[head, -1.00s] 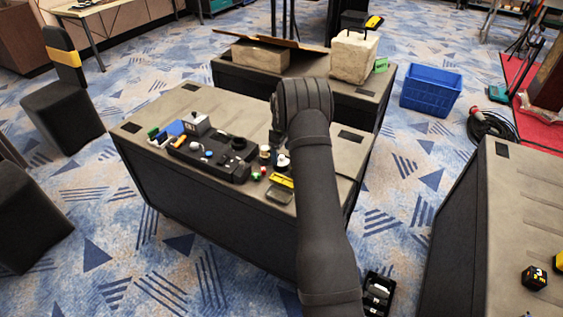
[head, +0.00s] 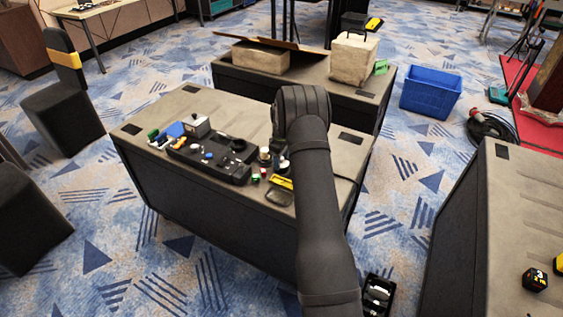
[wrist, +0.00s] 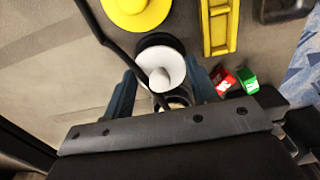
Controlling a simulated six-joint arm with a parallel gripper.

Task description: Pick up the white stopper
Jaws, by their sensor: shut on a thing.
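The white stopper (wrist: 162,66) shows in the wrist view as a round white piece with a small pale knob, with a black round part (wrist: 160,40) just beyond it. My gripper (wrist: 162,84) has one finger on each side of the white stopper and is shut on it. The lower part of the stopper and the finger contact are partly hidden by the gripper body. In the head view my arm comes in from the bottom and bends down at the right part of the dark table (head: 215,105); the fingers are hidden there.
A yellow disc (wrist: 137,10), a yellow level (wrist: 219,28), a red piece (wrist: 222,80) and a green piece (wrist: 247,80) lie close around the gripper. A dark cable crosses at left. A black tray (head: 222,170) with small items stands left of the arm. The table's far left top is clear.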

